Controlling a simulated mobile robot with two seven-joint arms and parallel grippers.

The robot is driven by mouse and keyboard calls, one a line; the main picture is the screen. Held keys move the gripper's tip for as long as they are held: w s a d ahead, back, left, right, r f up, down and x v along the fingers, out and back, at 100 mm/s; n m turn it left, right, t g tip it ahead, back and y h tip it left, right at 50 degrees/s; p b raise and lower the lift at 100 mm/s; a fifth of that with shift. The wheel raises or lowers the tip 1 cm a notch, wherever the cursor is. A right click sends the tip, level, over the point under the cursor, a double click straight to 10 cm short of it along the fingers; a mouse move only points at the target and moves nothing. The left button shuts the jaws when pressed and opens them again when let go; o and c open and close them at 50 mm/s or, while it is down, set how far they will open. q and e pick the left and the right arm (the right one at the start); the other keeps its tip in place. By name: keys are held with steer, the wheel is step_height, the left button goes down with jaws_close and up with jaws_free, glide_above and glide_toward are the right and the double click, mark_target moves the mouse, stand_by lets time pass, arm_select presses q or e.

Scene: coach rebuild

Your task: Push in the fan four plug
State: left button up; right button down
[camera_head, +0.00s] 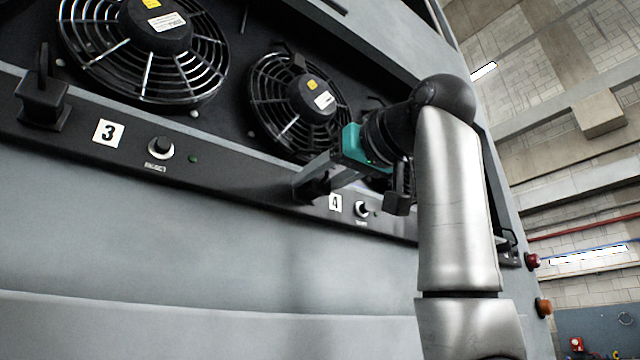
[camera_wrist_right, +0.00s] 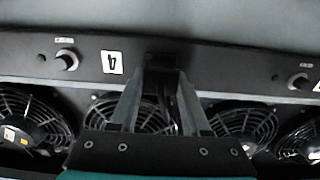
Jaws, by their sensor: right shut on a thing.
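The fan four plug (camera_head: 317,188) is a black block at the panel rail, just left of the white 4 label (camera_head: 335,202). My right gripper (camera_head: 312,182) is shut on it, with the grey fingers on both sides. In the right wrist view, the fingers (camera_wrist_right: 160,82) reach to the dark plug (camera_wrist_right: 162,60) beside the upside-down 4 label (camera_wrist_right: 112,62). The fingers partly hide the plug, and I cannot tell how deep it sits in its socket. My left gripper is not in view.
Caged fans (camera_head: 300,103) sit behind the rail. The fan three plug (camera_head: 43,100) stands left of the 3 label (camera_head: 108,133). A knob (camera_head: 161,147) sits right of that label, another knob (camera_head: 362,209) right of the 4 label. The smooth grey panel (camera_head: 200,240) below is clear.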

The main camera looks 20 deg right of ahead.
steer(key=shift+r, duration=0.1)
steer(key=c, duration=0.8)
jaws_free()
steer(key=shift+o, duration=1.4)
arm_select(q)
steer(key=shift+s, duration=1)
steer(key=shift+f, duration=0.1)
arm_select(e)
steer(key=shift+s, duration=0.1)
steer(key=shift+s+d, duration=0.15)
steer(key=shift+s, duration=0.1)
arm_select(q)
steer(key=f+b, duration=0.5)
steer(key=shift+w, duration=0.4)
arm_select(e)
steer(key=v, duration=1.4)
steer(key=shift+s, duration=0.2)
